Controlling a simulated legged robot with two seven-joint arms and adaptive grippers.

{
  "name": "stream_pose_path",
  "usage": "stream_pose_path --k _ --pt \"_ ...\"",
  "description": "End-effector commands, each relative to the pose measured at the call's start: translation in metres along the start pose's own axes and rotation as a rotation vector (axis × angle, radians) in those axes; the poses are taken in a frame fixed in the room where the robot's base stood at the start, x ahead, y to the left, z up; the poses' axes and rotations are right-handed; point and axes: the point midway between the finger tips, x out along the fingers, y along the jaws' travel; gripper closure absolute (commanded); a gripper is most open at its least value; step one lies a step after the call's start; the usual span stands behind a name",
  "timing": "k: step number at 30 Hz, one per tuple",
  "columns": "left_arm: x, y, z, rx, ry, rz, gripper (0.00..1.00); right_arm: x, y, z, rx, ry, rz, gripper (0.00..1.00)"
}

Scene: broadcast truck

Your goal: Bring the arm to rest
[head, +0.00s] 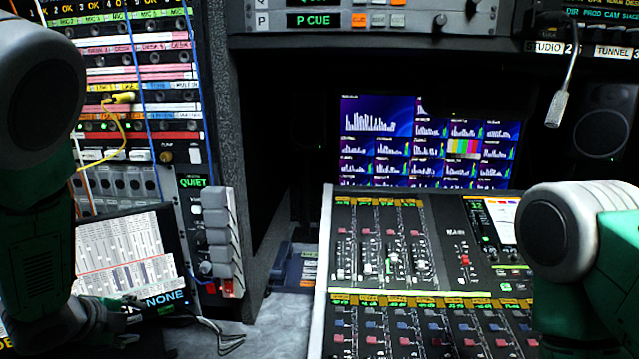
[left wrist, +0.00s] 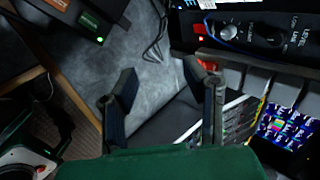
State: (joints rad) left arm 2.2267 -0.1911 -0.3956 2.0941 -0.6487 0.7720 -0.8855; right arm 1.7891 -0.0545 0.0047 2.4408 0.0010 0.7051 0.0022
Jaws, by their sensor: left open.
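My left arm (head: 40,190) comes in from the left edge of the head view, dark grey and green. Its gripper (head: 125,310) is low at the left, in front of a tilted screen of meters, and is partly hard to make out against it. In the left wrist view the two black fingers of the left gripper (left wrist: 160,80) stand apart with nothing between them, over a grey surface. My right arm (head: 585,250) shows at the right edge, in front of the mixing console; its gripper is not in view.
The mixing console (head: 425,296) fills the lower right, with a multi-picture monitor (head: 378,116) behind it. A patch rack (head: 140,100) with cables stands at the left. Grey stacked blocks (head: 222,235) stick out beside it. The grey surface (head: 283,320) between rack and console is largely clear.

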Motion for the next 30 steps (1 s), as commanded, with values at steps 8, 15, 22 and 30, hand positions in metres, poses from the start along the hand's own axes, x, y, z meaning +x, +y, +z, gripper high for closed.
stream_pose_path --k 8,15,22,30 --pt "0.015 0.216 -0.049 -0.791 -0.144 0.296 0.6 0.022 0.0 0.001 0.0 0.0 0.0 0.0" --pt "-0.029 0.355 -0.09 -1.324 -0.426 0.487 0.6 0.036 0.0 0.002 0.0 0.0 0.0 0.0" --pt "-0.057 0.4 -0.105 -1.516 -0.581 0.54 0.6 0.04 0.0 0.002 0.0 0.0 0.0 0.0" --pt "-0.059 0.401 -0.105 -1.524 -0.588 0.54 0.6 0.039 0.0 0.002 0.0 0.0 0.0 0.0"
